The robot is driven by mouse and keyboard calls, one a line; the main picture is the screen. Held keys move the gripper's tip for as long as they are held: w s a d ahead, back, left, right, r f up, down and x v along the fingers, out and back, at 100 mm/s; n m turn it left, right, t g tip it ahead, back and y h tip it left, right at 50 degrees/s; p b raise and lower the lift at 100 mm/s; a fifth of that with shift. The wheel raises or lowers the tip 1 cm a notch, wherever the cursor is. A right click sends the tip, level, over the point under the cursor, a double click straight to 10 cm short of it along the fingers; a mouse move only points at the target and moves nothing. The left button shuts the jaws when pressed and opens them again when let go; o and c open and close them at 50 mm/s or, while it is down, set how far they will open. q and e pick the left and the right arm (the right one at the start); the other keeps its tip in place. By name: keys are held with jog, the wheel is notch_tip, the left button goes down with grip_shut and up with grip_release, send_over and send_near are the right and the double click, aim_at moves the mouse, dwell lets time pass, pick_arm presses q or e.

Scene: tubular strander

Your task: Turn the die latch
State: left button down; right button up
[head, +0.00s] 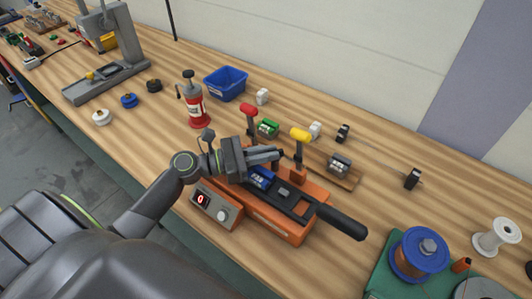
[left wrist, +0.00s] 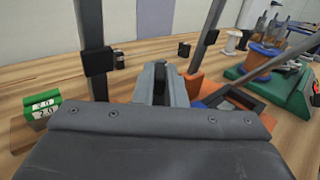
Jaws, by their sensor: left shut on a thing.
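My left gripper (head: 275,156) is over the orange bench machine (head: 276,222), between its red-knobbed lever (head: 249,112) and its yellow-knobbed lever (head: 300,136). Its fingers are shut on a small part that seems to be the die latch. The fingers hide most of it. In the left wrist view the closed fingers (left wrist: 160,85) are in the middle, with an upright dark post on each side. A blue block with white markings (head: 261,178) sits in the machine just below my gripper. My right gripper is in neither view.
A green block (head: 267,128) and a grey block on a wooden tray (head: 338,165) are behind the machine. Its black handle (head: 341,222) sticks out to the right. A red bottle (head: 194,104) and blue bin (head: 226,83) stand behind left. A copper spool (head: 420,254) is at right.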

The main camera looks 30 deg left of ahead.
pick_arm(q)
jog(key=shift+w+a+f+m+g+h+b, duration=0.1)
jog(key=shift+f+m+g+h+b, duration=0.05)
jog(key=shift+m+g+h+b, duration=0.3)
jog(key=shift+w+a+f+m+g+h+b, duration=0.1)
jog(key=shift+m+g+h+b, duration=0.25)
jog(key=shift+g+b, duration=0.2)
jog(key=shift+w+r+m+g+h+b, duration=0.1)
jog(key=shift+m+g+h+b, duration=0.3)
jog(key=shift+m+g, duration=0.3)
jog(key=shift+w+r+m+g+h+b, duration=0.1)
jog(key=shift+m+g+h+b, duration=0.35)
jog(key=shift+g, duration=0.45)
jog(key=c, duration=1.5)
grip_release()
jog(key=shift+s+r, duration=0.1)
jog(key=shift+r, duration=0.1)
